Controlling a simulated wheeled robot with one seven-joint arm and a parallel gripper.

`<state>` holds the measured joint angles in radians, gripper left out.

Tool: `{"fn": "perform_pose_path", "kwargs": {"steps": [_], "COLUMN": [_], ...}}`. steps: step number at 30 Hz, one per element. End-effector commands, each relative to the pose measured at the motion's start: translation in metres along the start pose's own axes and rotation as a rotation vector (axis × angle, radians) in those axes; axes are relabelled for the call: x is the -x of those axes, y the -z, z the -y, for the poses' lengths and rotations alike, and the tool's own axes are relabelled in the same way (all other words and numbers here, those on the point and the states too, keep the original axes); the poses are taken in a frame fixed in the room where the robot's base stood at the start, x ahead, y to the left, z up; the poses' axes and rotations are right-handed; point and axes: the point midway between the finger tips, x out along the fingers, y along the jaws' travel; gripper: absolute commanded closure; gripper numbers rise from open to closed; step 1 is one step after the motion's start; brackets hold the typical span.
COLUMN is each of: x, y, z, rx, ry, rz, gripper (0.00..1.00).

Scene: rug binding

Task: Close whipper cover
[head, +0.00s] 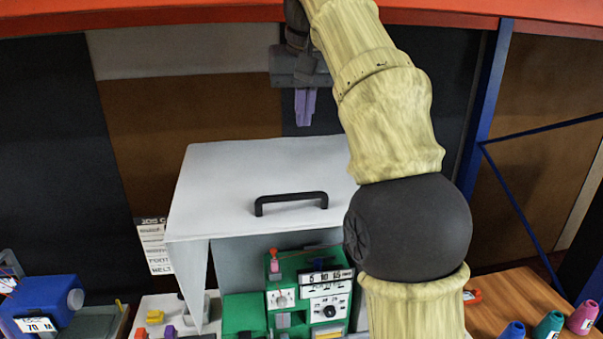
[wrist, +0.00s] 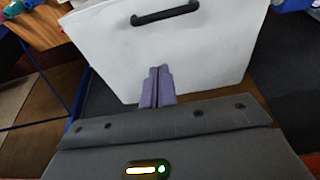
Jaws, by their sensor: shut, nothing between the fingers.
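The whipper cover (head: 240,180) is a pale grey panel with side walls and a black bar handle (head: 291,198). It stands raised and tilted over a green machine (head: 310,290), whose front with dials shows below it. My gripper (head: 304,118) is above and behind the cover's far top edge, pointing down, with its purple fingers shut and empty. In the wrist view the fingers (wrist: 158,80) overlap the near edge of the cover (wrist: 200,55), and the handle (wrist: 165,13) lies farther off. I cannot tell whether the fingertips touch the cover.
A blue device (head: 45,305) stands at the lower left. A sheet of printed text (head: 155,245) hangs left of the cover. Thread cones (head: 550,324) stand on the wooden table (head: 510,298) at the right. Dark and brown panels are behind my gripper.

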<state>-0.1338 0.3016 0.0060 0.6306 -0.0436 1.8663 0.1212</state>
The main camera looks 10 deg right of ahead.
Motion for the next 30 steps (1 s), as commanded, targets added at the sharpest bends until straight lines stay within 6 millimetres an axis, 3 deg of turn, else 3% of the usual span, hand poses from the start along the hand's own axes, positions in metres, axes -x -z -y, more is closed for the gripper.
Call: {"fn": "perform_pose_path", "kwargs": {"steps": [10, 27, 30], "x": [-0.013, -0.103, -0.108], "y": [-0.001, -0.001, -0.008], "z": [0.000, -0.002, -0.002], "rx": [0.000, -0.003, -0.003], "ry": [0.000, -0.002, -0.001], "rz": [0.001, 0.003, 0.000], "gripper": [1.00, 1.00, 1.00]}}
